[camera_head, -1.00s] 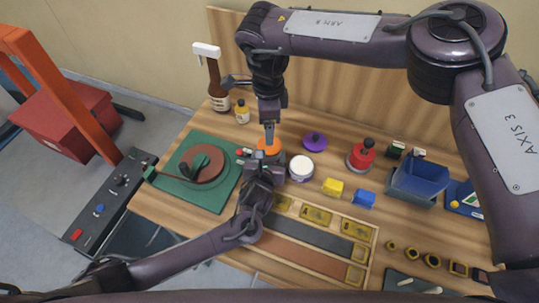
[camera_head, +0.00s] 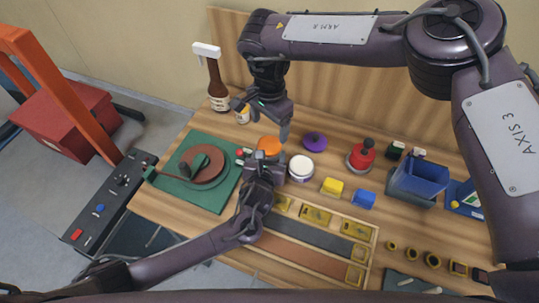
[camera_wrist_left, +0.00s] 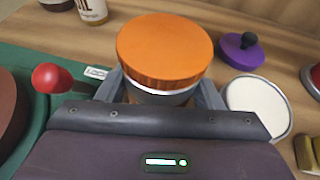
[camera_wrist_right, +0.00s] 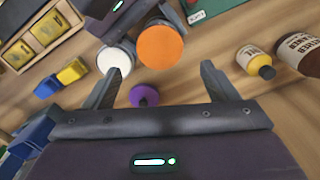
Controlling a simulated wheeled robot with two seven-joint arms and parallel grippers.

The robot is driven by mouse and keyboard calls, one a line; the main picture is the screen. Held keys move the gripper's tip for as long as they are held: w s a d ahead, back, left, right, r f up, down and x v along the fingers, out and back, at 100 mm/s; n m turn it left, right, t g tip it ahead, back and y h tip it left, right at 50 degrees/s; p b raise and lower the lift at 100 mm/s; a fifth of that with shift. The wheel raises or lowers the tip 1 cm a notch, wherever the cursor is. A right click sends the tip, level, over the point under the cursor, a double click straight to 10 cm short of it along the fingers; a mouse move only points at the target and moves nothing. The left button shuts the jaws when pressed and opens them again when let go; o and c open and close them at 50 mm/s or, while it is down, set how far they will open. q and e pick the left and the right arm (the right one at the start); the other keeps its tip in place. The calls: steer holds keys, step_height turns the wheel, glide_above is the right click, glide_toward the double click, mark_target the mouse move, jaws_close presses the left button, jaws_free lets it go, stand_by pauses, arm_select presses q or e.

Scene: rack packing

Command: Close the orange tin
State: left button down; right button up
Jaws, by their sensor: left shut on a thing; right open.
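The orange tin has a silver body (camera_wrist_left: 165,97) and a flat orange lid (camera_wrist_left: 165,45) resting on top of it. The lid also shows in the head view (camera_head: 268,145) and the right wrist view (camera_wrist_right: 160,47). My left gripper (camera_head: 266,160) is shut around the tin's body, one finger on each side below the lid. My right gripper (camera_head: 284,134) is open and empty, above and apart from the lid. In the right wrist view the lid lies beyond the open fingers. Whether the lid is screwed tight cannot be told.
A white-topped jar (camera_head: 300,168) stands right of the tin, with a purple knobbed lid (camera_head: 314,141) behind it. A green board (camera_head: 222,193) with a round brown disc lies left. Bottles (camera_head: 217,88) stand behind. A wooden rack (camera_head: 366,232) lies in front.

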mark_target(269, 145)
arm_select(q)
steer(key=shift+f, duration=0.1)
arm_select(e)
step_height(269, 145, down, 7)
steer(key=shift+f, duration=0.1)
stand_by(0.3)
